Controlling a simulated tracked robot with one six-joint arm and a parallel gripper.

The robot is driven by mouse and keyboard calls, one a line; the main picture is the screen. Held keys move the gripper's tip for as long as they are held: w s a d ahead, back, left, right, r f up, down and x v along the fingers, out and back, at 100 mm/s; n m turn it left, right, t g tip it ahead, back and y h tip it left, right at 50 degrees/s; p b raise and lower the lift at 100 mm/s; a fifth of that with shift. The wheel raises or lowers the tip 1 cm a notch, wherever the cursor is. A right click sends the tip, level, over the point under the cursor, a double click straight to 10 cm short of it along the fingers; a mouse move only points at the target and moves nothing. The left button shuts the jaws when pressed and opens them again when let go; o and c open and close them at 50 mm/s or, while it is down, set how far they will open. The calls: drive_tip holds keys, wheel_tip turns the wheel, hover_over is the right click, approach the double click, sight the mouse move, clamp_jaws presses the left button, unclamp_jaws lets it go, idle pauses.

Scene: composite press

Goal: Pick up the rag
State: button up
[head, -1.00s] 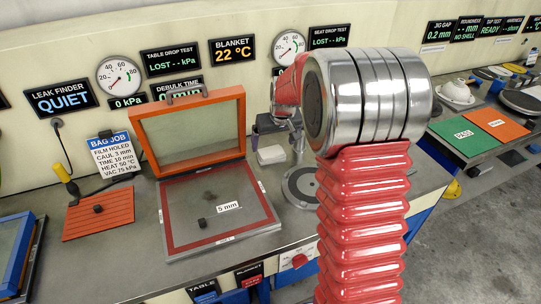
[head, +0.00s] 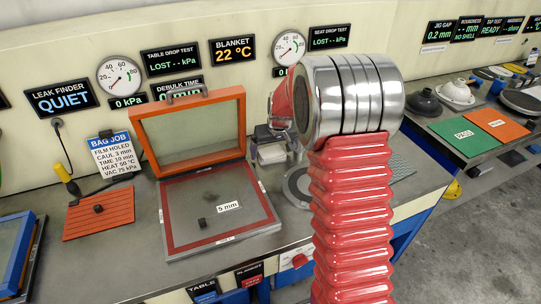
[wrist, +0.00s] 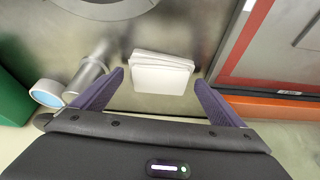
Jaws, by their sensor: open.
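The rag (wrist: 162,76) is a white folded cloth lying on the grey bench top in the wrist view, its layered edges showing. My gripper (wrist: 158,78) is open, with one purple finger on each side of the rag in the picture and nothing held. The fingers appear apart from the cloth; I cannot tell their exact height above it.
A silver cylinder (wrist: 88,76) lies close left of my gripper in the wrist view. The orange press frame (wrist: 270,108) is to the right. In the head view the open press (head: 165,215) with its raised orange lid stands beside the rag. A round plate (head: 297,187) lies nearer.

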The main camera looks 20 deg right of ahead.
sight(272, 153)
drive_tip(key=shift+c, duration=0.2)
drive_tip(key=c, duration=1.1)
drive_tip(key=shift+r, duration=0.15)
wheel_tip(272, 153, up, 10)
drive_tip(key=shift+f, duration=0.1)
idle(0.6)
drive_tip(key=o, duration=0.5)
drive_tip(key=c, duration=0.6)
drive_tip(key=shift+o, duration=0.2)
